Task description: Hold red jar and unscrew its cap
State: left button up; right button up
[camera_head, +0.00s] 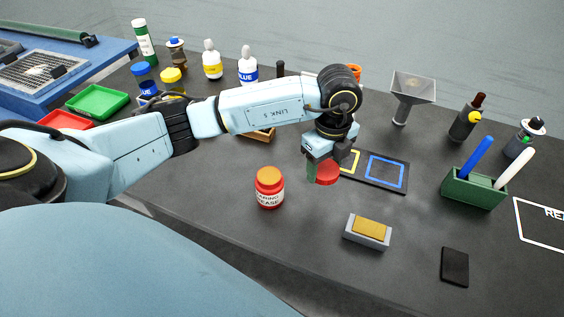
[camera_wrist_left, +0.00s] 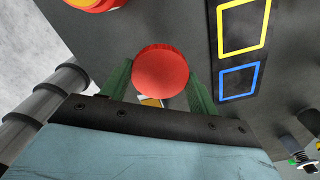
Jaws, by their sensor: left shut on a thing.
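The red jar (camera_head: 269,190) stands upright on the dark table, with a white label. Its top shows orange and has no cap on it. Its red side also shows at the top left edge of the left wrist view (camera_wrist_left: 92,4). My left gripper (camera_head: 322,168) is shut on a round red cap (camera_head: 326,175), to the right of the jar and apart from it. In the left wrist view the cap (camera_wrist_left: 161,71) sits between the green fingers. My right gripper is not in view.
A dark board (camera_head: 398,184) with yellow and blue outlines lies just right of the cap. A grey block with a yellow top (camera_head: 368,229) and a black flat thing (camera_head: 455,267) lie nearer. A green pen holder (camera_head: 472,189) stands right. Bottles and a funnel (camera_head: 408,91) stand behind.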

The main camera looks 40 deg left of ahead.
aim_at(319, 199)
pick_arm(q)
jog(key=shift+n, duration=0.4)
jog(key=shift+f, duration=0.4)
notch_tip(319, 199, down, 9)
jog(key=shift+f, duration=0.1)
jog(key=shift+f, duration=0.1)
jog(key=o, duration=1.1)
jog(key=shift+f, duration=0.1)
jog(key=shift+r, duration=0.25)
notch_tip(319, 199, up, 12)
